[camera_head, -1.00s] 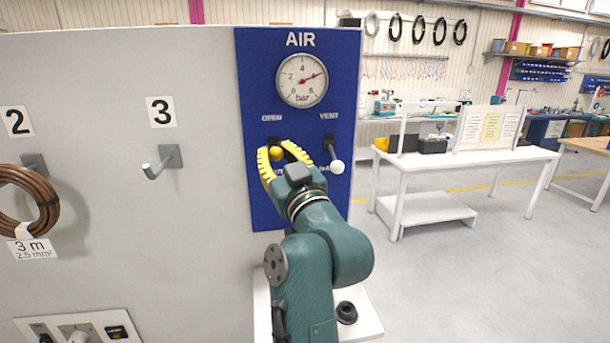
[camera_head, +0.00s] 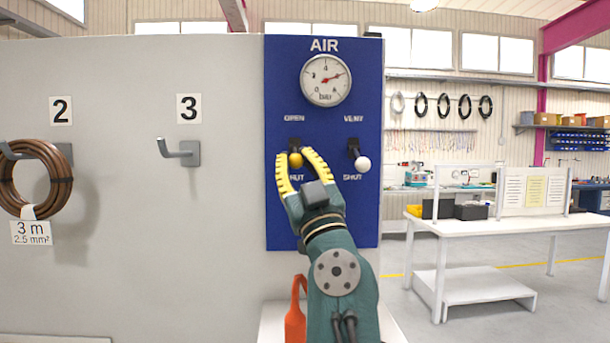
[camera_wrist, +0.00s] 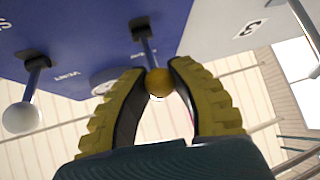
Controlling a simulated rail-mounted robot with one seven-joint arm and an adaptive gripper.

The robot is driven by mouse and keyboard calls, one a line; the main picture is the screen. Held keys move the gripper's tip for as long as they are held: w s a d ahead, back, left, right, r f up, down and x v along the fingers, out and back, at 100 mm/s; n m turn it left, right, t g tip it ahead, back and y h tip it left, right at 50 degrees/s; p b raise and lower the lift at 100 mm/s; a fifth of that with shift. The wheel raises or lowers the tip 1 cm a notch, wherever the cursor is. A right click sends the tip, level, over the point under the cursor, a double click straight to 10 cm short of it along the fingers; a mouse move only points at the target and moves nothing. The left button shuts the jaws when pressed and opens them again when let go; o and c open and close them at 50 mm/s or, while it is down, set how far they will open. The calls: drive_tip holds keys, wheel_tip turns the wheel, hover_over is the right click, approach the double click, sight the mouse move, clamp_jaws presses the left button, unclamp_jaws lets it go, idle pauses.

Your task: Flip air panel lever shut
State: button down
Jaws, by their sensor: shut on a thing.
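The blue AIR panel (camera_head: 284,215) stands upright with a round gauge (camera_head: 325,80) at its top. Its left lever has a yellow knob (camera_head: 295,160), between the OPEN and SHUT labels. Its right lever has a white knob (camera_head: 362,164), below the VENT label. My gripper (camera_head: 300,165) has yellow ribbed fingers closed around the yellow knob. In the wrist view the yellow knob (camera_wrist: 158,82) sits between the fingertips, its shaft running to the panel. The white knob (camera_wrist: 20,117) hangs apart from the fingers. The lever's lower part is partly hidden by my fingers in the head view.
A grey wall panel (camera_head: 120,260) on the left carries an empty hook (camera_head: 180,151) and a brown cable coil (camera_head: 38,180). An orange object (camera_head: 296,312) stands below the panel beside my arm. A white table (camera_head: 500,232) stands at the right.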

drive_tip(key=shift+r, duration=0.1)
idle(0.3)
drive_tip(key=c, duration=0.8)
unclamp_jaws()
drive_tip(key=shift+s+d+f, duration=0.15)
drive_tip(key=shift+s+f, duration=0.2)
drive_tip(key=shift+f, duration=0.2)
drive_tip(key=v, duration=0.6)
drive_tip(key=shift+s+d, duration=0.1)
drive_tip(key=shift+s, duration=0.1)
